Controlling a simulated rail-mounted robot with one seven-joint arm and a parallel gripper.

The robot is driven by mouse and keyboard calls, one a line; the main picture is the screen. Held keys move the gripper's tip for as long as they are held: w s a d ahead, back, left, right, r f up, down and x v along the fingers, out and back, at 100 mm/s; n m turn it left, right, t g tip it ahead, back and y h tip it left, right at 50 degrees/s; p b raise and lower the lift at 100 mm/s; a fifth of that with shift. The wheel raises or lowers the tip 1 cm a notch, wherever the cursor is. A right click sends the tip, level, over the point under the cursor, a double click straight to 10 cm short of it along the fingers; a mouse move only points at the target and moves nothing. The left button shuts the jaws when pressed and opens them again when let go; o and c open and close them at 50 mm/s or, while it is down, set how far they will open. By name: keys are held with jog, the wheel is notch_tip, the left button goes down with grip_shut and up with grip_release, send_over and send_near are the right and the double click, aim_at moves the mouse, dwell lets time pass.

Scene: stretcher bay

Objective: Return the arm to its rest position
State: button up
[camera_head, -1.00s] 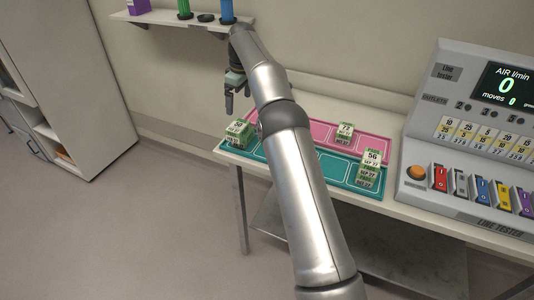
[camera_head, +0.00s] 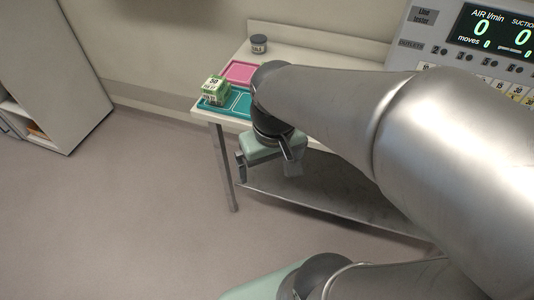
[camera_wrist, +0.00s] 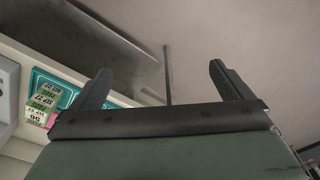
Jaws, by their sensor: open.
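My arm stretches across the head view from the right and hides much of the bench. My gripper (camera_head: 266,168) hangs in front of the bench's front edge, above the floor and the lower shelf. In the wrist view its two dark fingers (camera_wrist: 163,88) stand wide apart with nothing between them. The gripper is open and empty.
A bench (camera_head: 292,40) holds a teal tray (camera_head: 243,104), a pink tray (camera_head: 240,72), a green-and-white box (camera_head: 215,90) and a dark jar (camera_head: 259,44). A tester console (camera_head: 425,35) stands right. The left floor is clear.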

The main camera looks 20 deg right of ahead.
jog(key=s+f, duration=0.2)
jog(key=s, duration=0.1)
jog(key=shift+s+m, duration=0.2)
jog(key=shift+m, duration=0.1)
dwell(0.9)
